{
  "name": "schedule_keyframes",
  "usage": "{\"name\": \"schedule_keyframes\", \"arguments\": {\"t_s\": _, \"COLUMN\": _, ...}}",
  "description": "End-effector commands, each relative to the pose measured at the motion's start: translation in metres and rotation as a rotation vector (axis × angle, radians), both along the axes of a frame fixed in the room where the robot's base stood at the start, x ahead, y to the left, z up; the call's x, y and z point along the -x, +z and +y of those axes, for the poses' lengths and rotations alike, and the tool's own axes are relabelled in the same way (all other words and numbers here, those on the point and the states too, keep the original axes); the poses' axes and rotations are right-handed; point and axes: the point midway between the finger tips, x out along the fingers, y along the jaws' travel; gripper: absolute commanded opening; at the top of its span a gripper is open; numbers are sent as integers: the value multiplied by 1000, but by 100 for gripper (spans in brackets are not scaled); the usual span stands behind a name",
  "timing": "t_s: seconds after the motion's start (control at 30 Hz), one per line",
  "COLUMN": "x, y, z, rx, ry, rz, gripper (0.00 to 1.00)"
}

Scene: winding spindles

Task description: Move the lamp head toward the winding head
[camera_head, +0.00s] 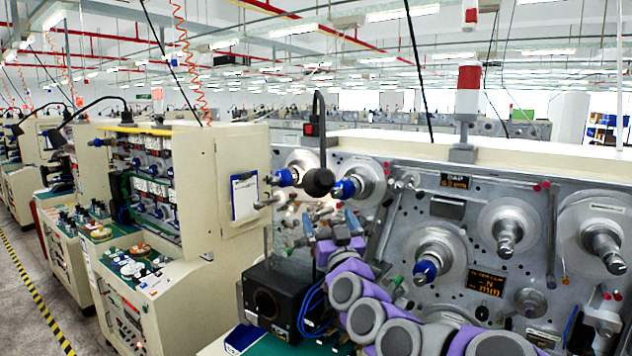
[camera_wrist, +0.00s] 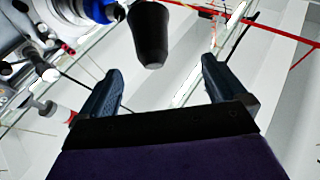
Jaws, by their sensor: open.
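The lamp head (camera_head: 318,182) is a dark rounded shade hanging from a thin black gooseneck in front of the machine panel. In the wrist view the lamp head (camera_wrist: 149,35) is a black tapered shade beyond my fingertips, roughly between them in the picture. My gripper (camera_head: 331,222) is just below the lamp head in the head view, fingers pointing up. In the wrist view my gripper (camera_wrist: 164,82) is open and empty, apart from the lamp head. Blue-collared spindles (camera_head: 345,188) stick out beside the lamp head; I cannot tell which is the winding head.
The grey machine panel (camera_head: 385,235) carries several discs and spindles. A black box with blue cables (camera_head: 278,303) stands low in front. A cream cabinet (camera_head: 235,185) with a clipboard is at left. A red and white beacon (camera_head: 468,90) stands on top of the machine.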

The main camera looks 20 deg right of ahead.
Motion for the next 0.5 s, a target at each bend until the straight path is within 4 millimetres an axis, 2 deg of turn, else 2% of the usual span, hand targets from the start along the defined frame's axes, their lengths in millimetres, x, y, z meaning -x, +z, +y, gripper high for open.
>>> {"name": "schedule_keyframes", "arguments": {"t_s": 0.2, "x": -23, "y": 11, "z": -13, "rx": -4, "ry": -6, "rz": -2, "gripper": 98}}
{"name": "schedule_keyframes", "arguments": {"t_s": 0.5, "x": -53, "y": 22, "z": -5, "rx": 0, "ry": -1, "rz": 1, "gripper": 98}}
